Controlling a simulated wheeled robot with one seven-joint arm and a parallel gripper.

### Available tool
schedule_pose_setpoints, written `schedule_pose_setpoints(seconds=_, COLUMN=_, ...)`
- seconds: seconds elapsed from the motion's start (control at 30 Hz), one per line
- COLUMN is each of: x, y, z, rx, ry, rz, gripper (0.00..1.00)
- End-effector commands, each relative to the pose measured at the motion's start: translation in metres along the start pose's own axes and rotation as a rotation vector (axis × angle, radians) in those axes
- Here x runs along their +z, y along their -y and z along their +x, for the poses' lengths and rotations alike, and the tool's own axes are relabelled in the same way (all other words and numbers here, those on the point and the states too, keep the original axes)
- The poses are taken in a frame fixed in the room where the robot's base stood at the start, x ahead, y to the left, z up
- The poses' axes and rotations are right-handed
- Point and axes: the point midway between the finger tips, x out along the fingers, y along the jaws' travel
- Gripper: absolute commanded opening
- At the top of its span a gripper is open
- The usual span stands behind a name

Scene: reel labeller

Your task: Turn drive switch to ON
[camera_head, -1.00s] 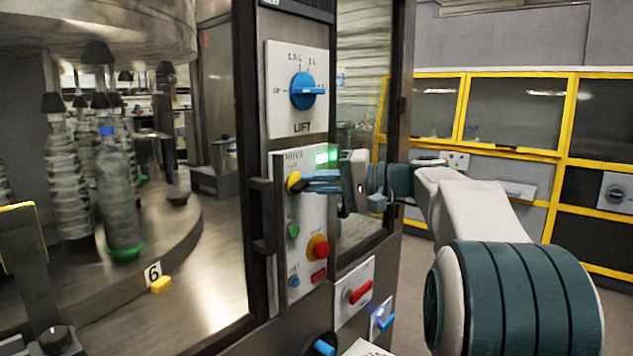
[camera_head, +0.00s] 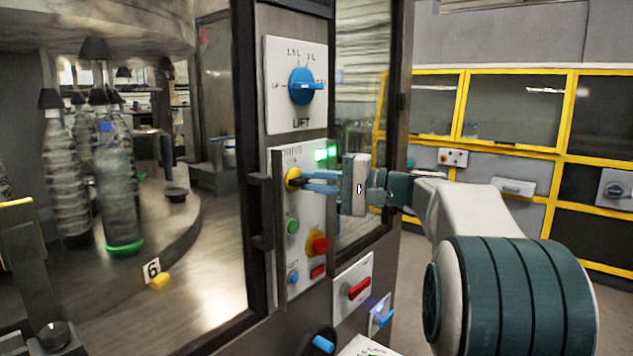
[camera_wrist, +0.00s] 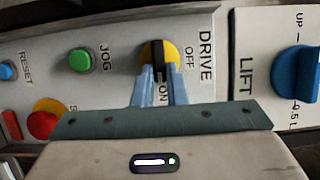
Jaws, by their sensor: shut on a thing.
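The drive switch (camera_head: 292,179) is a yellow round knob with a black bar handle, on the upper part of a pale panel marked DRIVE. An OFF label (camera_wrist: 188,57) is beside the knob on the DRIVE side.
The blue LIFT knob (camera_head: 302,86) is just above. Below are a green JOG button (camera_head: 292,227), a red stop button on yellow (camera_head: 317,243) and a blue RESET button (camera_head: 293,278). A dark door handle (camera_head: 260,215) stands close on the left. A green light (camera_head: 325,154) is lit.

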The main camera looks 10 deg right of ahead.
Motion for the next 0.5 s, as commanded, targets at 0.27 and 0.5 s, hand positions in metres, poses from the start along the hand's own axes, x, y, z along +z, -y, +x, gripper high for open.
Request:
schedule_pose_setpoints(seconds=0.27, x=-0.0004, y=0.0005, z=-0.0002, rx=-0.001, ry=-0.002, rz=0.000, gripper=0.34)
schedule_pose_setpoints(seconds=0.5, x=-0.0001, y=0.0000, z=-0.0018, rx=0.000, ry=-0.001, rz=0.000, gripper=0.34)
